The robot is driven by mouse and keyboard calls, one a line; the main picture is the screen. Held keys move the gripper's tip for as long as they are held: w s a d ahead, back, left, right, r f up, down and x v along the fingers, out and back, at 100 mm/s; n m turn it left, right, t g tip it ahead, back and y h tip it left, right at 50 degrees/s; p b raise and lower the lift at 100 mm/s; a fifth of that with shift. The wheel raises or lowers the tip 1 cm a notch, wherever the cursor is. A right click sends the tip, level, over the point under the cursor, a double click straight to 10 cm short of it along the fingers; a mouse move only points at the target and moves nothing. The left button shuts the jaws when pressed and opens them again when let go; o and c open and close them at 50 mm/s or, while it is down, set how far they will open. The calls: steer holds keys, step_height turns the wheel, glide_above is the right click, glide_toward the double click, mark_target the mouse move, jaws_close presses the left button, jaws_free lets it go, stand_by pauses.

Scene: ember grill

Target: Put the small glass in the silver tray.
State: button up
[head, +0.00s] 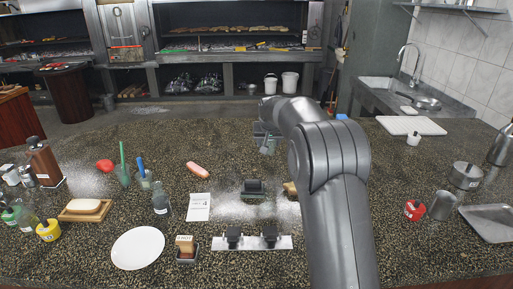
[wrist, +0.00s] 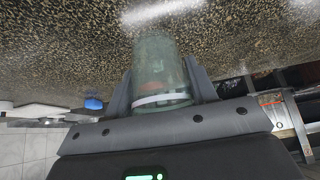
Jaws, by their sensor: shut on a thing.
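The small glass (wrist: 160,70) is clear and greenish, with a pale band near my palm. My gripper (wrist: 160,88) is shut on it, one finger on each side. In the head view the glass (head: 268,147) shows at the far middle of the counter, partly hidden by my gripper (head: 267,132) and arm. I cannot tell whether its end touches the counter. The silver tray (head: 490,222) lies at the right edge of the head view, partly cut off, well to the right of my gripper and nearer the front. The tray looks empty.
A metal cup (head: 441,205) and a red-and-white item (head: 413,210) stand left of the tray. A metal pot (head: 466,176) stands behind it. A white board (head: 411,125) and a small white cup (head: 413,138) are at the back right. Bare counter lies between my arm and these.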

steer(key=shift+s+d+r, duration=0.2)
steer(key=shift+d+r, duration=0.2)
steer(key=shift+d, duration=0.15)
steer(key=s+d+m+g+h, duration=0.15)
steer(key=s+d+m, duration=0.35)
steer(key=d, duration=1.7)
steer(key=s+d+m+h, duration=0.3)
steer(key=s+d, duration=0.4)
steer(key=d, duration=1.6)
steer(key=s+d+m+g+h, duration=0.15)
steer(key=s+d+m, duration=0.25)
steer(key=s+d, duration=1.05)
steer(key=s+d+m+g, duration=0.25)
steer(key=s+d, duration=0.95)
steer(key=s, duration=0.6)
glide_toward(502, 229)
steer(key=shift+d+r+m+t, duration=0.1)
steer(key=shift+d+m+t, duration=0.1)
steer(key=shift+d, duration=0.3)
steer(key=shift+d+r+m+t, duration=0.1)
steer(key=shift+d+m, duration=0.05)
steer(key=shift+d, duration=0.4)
steer(key=shift+w+f, duration=0.1)
steer(key=shift+f, duration=1.9)
